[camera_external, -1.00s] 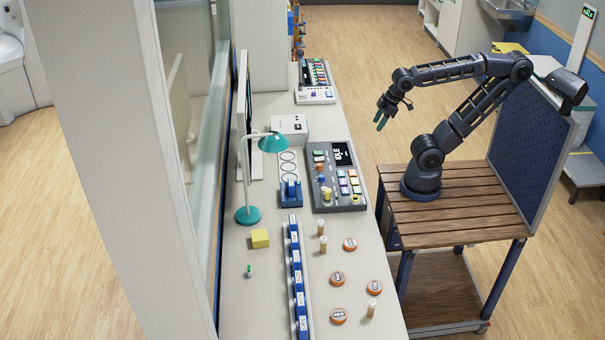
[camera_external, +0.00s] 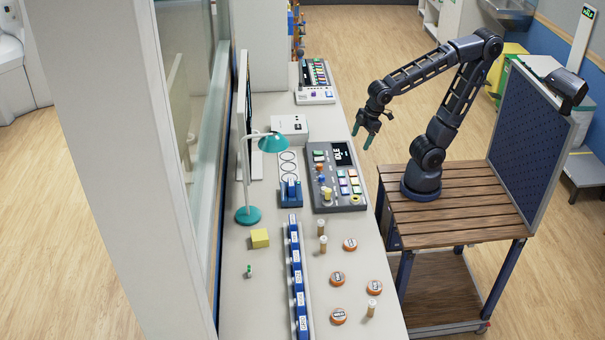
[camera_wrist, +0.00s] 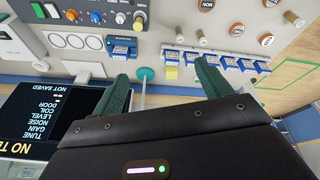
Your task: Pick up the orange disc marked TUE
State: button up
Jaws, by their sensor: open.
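Several orange discs with dark-and-white labels lie on the bench: one at the back (camera_external: 350,244), one at left (camera_external: 337,278), one at right (camera_external: 374,288) and one at the front (camera_external: 338,317). The labels are too small to read surely, so I cannot tell which says TUE. Orange discs also show at the top right of the wrist view, one near the middle of the group (camera_wrist: 237,30) and one farther right (camera_wrist: 267,40). My gripper (camera_external: 362,138) is open and empty, with teal fingers apart, in the air by the bench's right edge, well away from the discs.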

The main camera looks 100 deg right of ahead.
jog(key=w+a+f+n+g, duration=0.1)
jog(key=w+a+f+n, duration=0.15)
jog(key=a, duration=0.35)
jog(key=w+a+f+n, duration=0.1)
jog(key=w+a+f, duration=0.2)
jog(key=a, duration=0.2)
jog(key=n+g, duration=0.2)
jog(key=n, duration=0.7)
send_over(375, 286)
notch_tip(375, 286, down, 26)
jog(key=f, duration=0.4)
jog(key=shift+s+d, duration=0.2)
jog(key=shift+s, duration=0.1)
jog(key=shift+w+a+f, duration=0.1)
jog(key=shift+w+f, duration=0.05)
jog(key=shift+f, duration=1.2)
jog(key=shift+w+a+f, duration=0.1)
jog(key=shift+f, duration=1.25)
jog(key=c, duration=1.1)
